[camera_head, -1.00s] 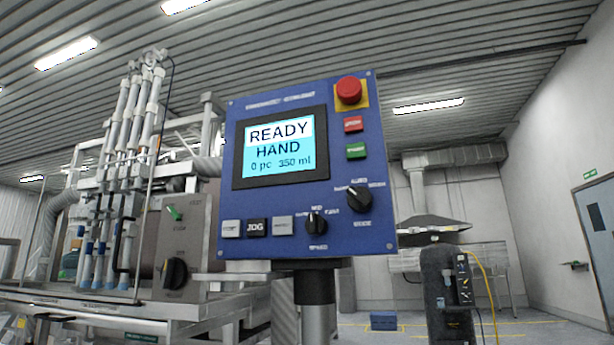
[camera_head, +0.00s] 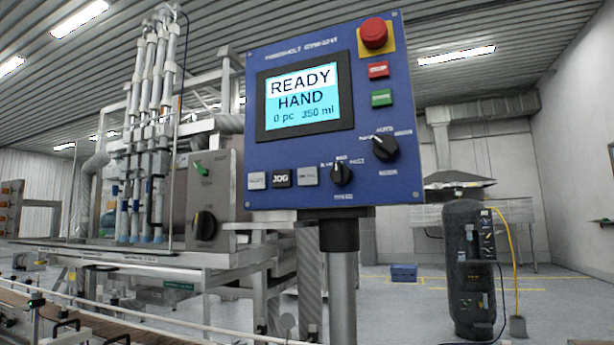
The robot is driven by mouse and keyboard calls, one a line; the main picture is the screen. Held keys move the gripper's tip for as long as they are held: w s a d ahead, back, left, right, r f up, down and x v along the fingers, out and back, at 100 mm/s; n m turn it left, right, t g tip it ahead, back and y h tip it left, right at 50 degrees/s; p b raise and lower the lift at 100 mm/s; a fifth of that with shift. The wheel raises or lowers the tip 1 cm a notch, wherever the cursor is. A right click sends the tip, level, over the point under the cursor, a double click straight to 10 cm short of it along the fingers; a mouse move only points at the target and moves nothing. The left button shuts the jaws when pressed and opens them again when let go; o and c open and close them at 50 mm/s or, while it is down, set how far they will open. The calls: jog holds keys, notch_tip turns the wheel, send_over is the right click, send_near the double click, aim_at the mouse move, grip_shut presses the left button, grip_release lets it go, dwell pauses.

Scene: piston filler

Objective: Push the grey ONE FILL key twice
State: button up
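A blue control panel (camera_head: 322,150) stands on a grey post ahead of me. Its lower left has a row of three small keys: a grey key (camera_head: 257,181), a black JOG key (camera_head: 281,178) and a grey key (camera_head: 307,176) on the right. The right grey key's lettering is blurred but looks like ONE FILL. The screen (camera_head: 304,95) reads READY, HAND, 0 pc, 350 ml. My gripper is not in view, so its state and distance from the keys cannot be seen. Nothing covers the keys.
The panel also has a red mushroom button (camera_head: 373,33), a red key (camera_head: 378,70), a green key (camera_head: 382,98) and two black knobs (camera_head: 341,173) (camera_head: 384,147). The filler's pipes (camera_head: 150,130) stand left, above a conveyor (camera_head: 80,325). A dark cylinder (camera_head: 470,265) stands right.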

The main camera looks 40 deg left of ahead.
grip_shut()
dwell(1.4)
